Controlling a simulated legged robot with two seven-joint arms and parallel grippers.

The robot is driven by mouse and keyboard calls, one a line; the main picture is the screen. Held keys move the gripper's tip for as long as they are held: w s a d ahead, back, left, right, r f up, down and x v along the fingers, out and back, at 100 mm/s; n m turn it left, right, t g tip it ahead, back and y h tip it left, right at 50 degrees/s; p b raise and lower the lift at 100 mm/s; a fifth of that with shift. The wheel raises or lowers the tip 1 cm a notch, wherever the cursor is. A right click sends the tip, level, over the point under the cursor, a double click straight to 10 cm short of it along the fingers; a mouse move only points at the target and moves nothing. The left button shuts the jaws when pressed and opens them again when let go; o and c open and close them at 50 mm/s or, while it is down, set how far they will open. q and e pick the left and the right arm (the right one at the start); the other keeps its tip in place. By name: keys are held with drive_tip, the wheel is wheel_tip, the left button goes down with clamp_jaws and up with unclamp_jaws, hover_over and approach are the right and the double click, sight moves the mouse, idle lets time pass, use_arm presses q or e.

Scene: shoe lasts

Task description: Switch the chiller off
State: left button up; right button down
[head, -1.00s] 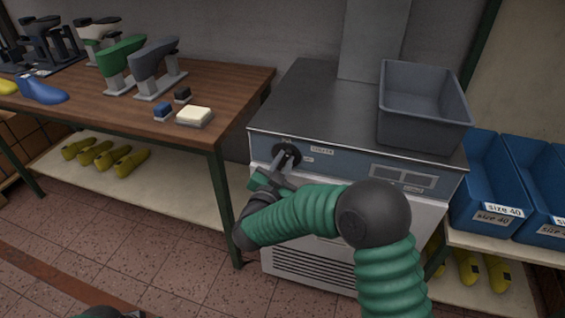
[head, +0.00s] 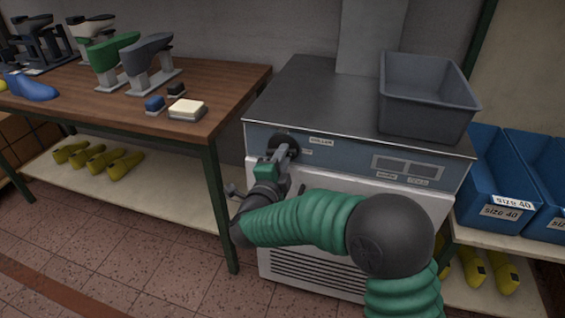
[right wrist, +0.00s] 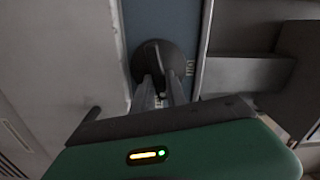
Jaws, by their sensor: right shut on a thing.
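The chiller (head: 350,215) is a pale cabinet with a blue-grey front panel (head: 350,158) and a dark metal top. A dark round switch knob (head: 286,139) sits at the left of the panel; it also shows in the right wrist view (right wrist: 165,58). My right gripper (head: 281,152) reaches the knob from the front and is shut on its raised grip. In the right wrist view, the fingers (right wrist: 161,88) lie on both sides of the grip. The fingers hide part of the knob, and the small labels beside it are hard to read. My left gripper is out of view.
A grey bin (head: 425,105) stands on the chiller's top at the right. Blue bins (head: 500,185) stand on a shelf to the right. A wooden bench (head: 225,88) with shoe lasts and small blocks is at the left. Yellow lasts (head: 97,158) lie on its lower shelf.

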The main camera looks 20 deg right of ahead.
drive_tip(key=shift+f+m+b, duration=0.3)
drive_tip(key=shift+m+b, duration=0.65)
drive_tip(key=shift+m, duration=0.25)
drive_tip(key=c, duration=1.3)
unclamp_jaws()
drive_tip(key=shift+c, duration=0.2)
drive_tip(key=p+v, duration=0.3)
drive_tip(key=v, duration=1.3)
drive_tip(key=shift+s+a, duration=0.25)
drive_tip(key=shift+s, duration=0.05)
